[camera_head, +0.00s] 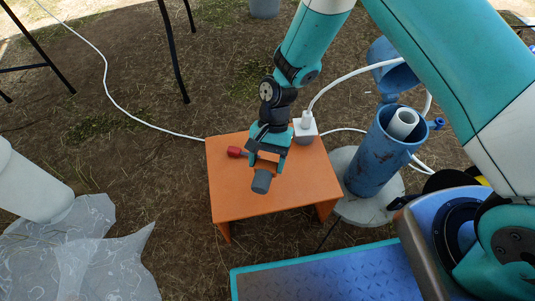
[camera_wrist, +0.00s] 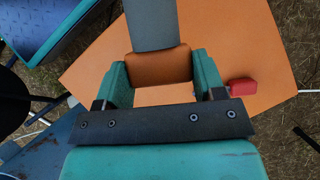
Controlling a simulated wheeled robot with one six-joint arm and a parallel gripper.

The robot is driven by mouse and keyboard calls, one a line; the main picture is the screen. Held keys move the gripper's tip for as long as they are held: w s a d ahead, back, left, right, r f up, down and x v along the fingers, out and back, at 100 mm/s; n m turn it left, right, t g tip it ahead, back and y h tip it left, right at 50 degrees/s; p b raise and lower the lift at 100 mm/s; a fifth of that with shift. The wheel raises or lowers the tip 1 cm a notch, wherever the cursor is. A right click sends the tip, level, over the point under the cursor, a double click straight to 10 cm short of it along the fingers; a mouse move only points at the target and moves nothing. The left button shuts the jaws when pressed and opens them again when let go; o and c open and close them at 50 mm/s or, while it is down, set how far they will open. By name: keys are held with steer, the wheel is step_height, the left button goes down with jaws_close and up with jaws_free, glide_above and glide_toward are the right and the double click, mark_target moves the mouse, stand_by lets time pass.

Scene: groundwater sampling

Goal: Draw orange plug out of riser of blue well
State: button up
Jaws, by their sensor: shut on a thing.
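My gripper (camera_head: 267,155) is over the small orange table, shut on the orange plug (camera_wrist: 160,66), which sits between the two teal fingers (camera_wrist: 163,80) in the wrist view. A grey cylinder (camera_head: 261,182) joins the plug and sticks out past the fingers; it also shows in the wrist view (camera_wrist: 151,24). I cannot tell whether the plug touches the table. The blue well (camera_head: 370,160) stands right of the table with its lid (camera_head: 392,68) swung open. Its white riser (camera_head: 403,121) shows inside, with no orange plug visible in its top.
The orange table (camera_head: 232,203) carries a red object (camera_head: 234,152) left of my gripper and a white box (camera_head: 305,130) with a hose. A round grey pad (camera_head: 385,212) lies under the well. Plastic sheeting (camera_head: 80,250) lies at left. Black table legs (camera_head: 173,50) stand at the back left.

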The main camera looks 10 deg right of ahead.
steer(key=shift+a+f+b, duration=0.1)
steer(key=shift+f+b, duration=3.2)
steer(key=shift+f, duration=0.1)
steer(key=shift+s+f, duration=0.1)
steer(key=shift+f, duration=0.25)
steer(key=c, duration=0.3)
steer(key=o, duration=1.3)
steer(key=shift+c, duration=0.2)
steer(key=p+v, duration=0.7)
steer(key=v, duration=1)
steer(key=shift+r+p, duration=0.3)
steer(key=shift+p, duration=0.1)
